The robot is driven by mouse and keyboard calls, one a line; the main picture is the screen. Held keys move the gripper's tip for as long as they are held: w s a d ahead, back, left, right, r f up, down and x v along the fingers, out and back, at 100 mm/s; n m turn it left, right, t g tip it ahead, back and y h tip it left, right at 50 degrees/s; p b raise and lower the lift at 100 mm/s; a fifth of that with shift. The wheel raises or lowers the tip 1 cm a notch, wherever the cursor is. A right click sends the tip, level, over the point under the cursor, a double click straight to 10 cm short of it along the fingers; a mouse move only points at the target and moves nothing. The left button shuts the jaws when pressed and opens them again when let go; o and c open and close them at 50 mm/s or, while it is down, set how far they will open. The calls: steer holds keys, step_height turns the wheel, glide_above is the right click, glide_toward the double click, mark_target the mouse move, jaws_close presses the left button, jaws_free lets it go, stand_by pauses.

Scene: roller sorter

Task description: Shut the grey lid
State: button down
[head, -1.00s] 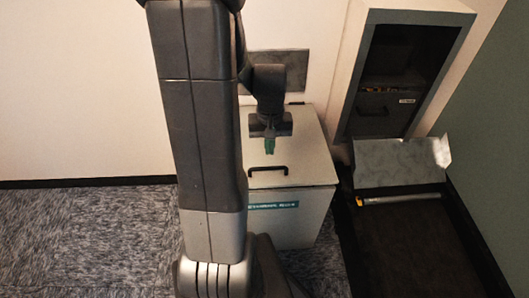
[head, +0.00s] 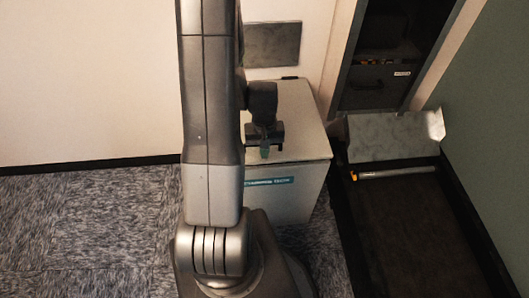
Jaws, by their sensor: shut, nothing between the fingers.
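The pale grey lid (head: 303,130) lies flat over the top of a pale box (head: 307,197) with a teal label on its front. No gap shows between lid and box from this angle. My gripper (head: 264,153) is shut and empty, its green fingertips pointing down over the front part of the lid. I cannot tell whether they touch it.
A dark open cabinet (head: 349,75) stands at the back right. Below it are a grey sloped panel (head: 392,137) and a pale rod with a yellow end (head: 395,173) over a dark floor area. A grey plate (head: 272,43) is on the wall. Carpet (head: 90,230) at left is clear.

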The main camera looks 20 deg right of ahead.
mark_target(264, 161)
steer(key=shift+f, duration=0.45)
steer(key=shift+f, duration=0.15)
steer(key=f+b, duration=0.3)
steer(key=shift+s+a+f, duration=0.1)
steer(key=shift+s+f, duration=0.1)
steer(key=shift+f, duration=0.05)
steer(key=shift+s+a+f+b, duration=0.2)
steer(key=shift+s+f+b, duration=0.1)
steer(key=shift+s+b, duration=0.15)
steer(key=shift+w+r+p, duration=0.15)
steer(key=shift+r+p, duration=0.35)
steer(key=shift+r, duration=0.05)
step_height(264, 161, up, 14)
steer(key=p, duration=0.4)
steer(key=shift+w+d, duration=0.2)
steer(key=shift+w, duration=0.05)
